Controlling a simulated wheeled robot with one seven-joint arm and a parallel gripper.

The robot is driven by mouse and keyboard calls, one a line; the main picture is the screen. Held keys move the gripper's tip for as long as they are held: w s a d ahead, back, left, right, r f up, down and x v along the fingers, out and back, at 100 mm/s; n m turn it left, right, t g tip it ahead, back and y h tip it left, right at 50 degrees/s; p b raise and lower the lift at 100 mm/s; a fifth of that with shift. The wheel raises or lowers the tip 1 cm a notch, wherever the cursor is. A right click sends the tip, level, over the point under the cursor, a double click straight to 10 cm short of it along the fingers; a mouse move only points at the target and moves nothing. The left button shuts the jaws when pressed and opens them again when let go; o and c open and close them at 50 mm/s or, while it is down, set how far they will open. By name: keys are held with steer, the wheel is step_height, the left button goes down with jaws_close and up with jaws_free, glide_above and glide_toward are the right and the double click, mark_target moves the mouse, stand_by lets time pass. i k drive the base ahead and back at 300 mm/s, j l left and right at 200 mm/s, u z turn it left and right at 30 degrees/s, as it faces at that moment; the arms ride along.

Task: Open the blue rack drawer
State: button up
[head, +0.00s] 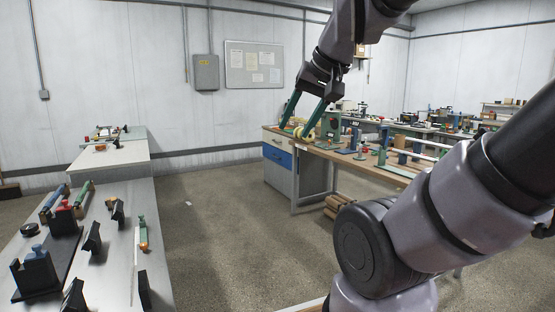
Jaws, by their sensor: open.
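The blue drawer (278,156) is in the cabinet under the left end of the long wooden workbench, near the middle of the head view. Its front looks flush with the cabinet, so it appears closed; no handle can be made out at this size. My gripper (297,129) hangs from the top of the picture with its two green fingers spread apart and nothing between them. In the picture the fingertips lie just above the drawer, over the bench end. I cannot tell how far in front of the cabinet they are.
A pale drawer (274,137) sits above the blue one. The workbench (390,168) carries several tools and fixtures. A metal table (184,262) with clamps and small tools stands at left. Bare concrete floor (225,215) lies between. My arm covers the right side.

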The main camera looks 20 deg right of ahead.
mark_target(283, 158)
steer(key=i+z, duration=0.1)
steer(key=i, duration=4.9)
steer(key=i+j+z, duration=0.15)
steer(key=i, duration=0.25)
steer(key=i+z, duration=0.2)
steer(key=i, duration=0.25)
steer(key=i+j+z, duration=0.15)
steer(key=i, duration=0.25)
steer(key=i+j+z, duration=0.15)
steer(key=i+j, duration=0.2)
steer(key=i+j+z, duration=0.2)
steer(key=z, duration=0.2)
steer(key=i+j+z, duration=0.6)
steer(key=z, duration=0.2)
steer(key=i+j+z, duration=0.15)
steer(key=j+z, duration=1.05)
steer(key=j, duration=0.7)
steer(key=i, duration=0.55)
